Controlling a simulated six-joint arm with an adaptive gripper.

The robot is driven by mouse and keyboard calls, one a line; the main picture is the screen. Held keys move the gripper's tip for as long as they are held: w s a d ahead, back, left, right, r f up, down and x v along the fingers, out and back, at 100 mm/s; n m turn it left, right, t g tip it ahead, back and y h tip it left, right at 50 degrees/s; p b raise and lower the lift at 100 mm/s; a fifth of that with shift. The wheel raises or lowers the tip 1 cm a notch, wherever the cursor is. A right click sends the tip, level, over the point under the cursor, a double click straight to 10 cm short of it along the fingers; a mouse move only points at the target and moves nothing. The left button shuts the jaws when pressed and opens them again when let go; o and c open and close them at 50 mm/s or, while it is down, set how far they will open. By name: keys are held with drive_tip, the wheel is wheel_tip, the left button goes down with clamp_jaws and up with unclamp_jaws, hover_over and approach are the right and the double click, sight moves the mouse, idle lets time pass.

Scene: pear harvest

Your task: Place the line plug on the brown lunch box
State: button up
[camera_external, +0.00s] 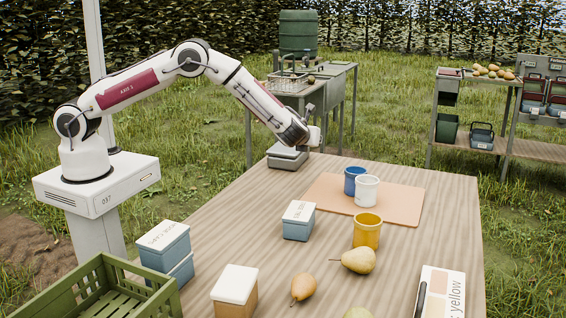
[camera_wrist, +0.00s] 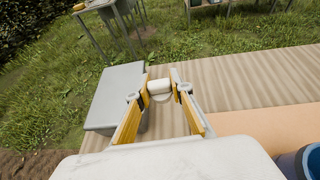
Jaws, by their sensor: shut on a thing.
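My gripper (camera_wrist: 161,89) is shut on a small white cylindrical piece, which I take to be the line plug (camera_wrist: 160,87), held between the yellow fingertips. In the external view my gripper (camera_external: 309,136) is above the far left end of the table, by the grey device, with a bit of white at its tip. The brown lunch box (camera_external: 234,304) has a tan-brown body and a white lid. It stands at the near side of the table, well away from my gripper, and is not in the wrist view.
A blue lunch box (camera_external: 298,228) stands mid-table; stacked blue boxes (camera_external: 167,253) and a green crate (camera_external: 93,291) are at near left. Blue, white (camera_external: 366,191) and yellow (camera_external: 367,232) cups, pears (camera_external: 358,260) and a colour card (camera_external: 440,293) are right. A grey device (camera_external: 287,159) is at the far end.

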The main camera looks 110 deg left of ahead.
drive_tip(key=shift+d, duration=0.1)
drive_tip(key=w+d+r+m+t+h, duration=0.1)
drive_tip(key=w+d+r+m+t, duration=0.1)
drive_tip(key=w+d, duration=0.65)
drive_tip(key=w+d+r+m+t, duration=0.2)
drive_tip(key=w+d+t, duration=0.1)
drive_tip(key=d, duration=1.1)
drive_tip(key=w+d+r+m+t+h, duration=0.1)
drive_tip(key=w+d+r+m+t, duration=0.15)
drive_tip(key=w+d, duration=0.6)
wheel_tip(320, 180, up, 2)
drive_tip(key=m+t+h, duration=0.6)
drive_tip(key=m+h, duration=0.1)
drive_tip(key=m, duration=0.1)
hover_over(238, 281)
drive_tip(key=shift+r, duration=0.2)
drive_tip(key=shift+f, duration=3.15)
drive_tip(key=shift+f, duration=0.15)
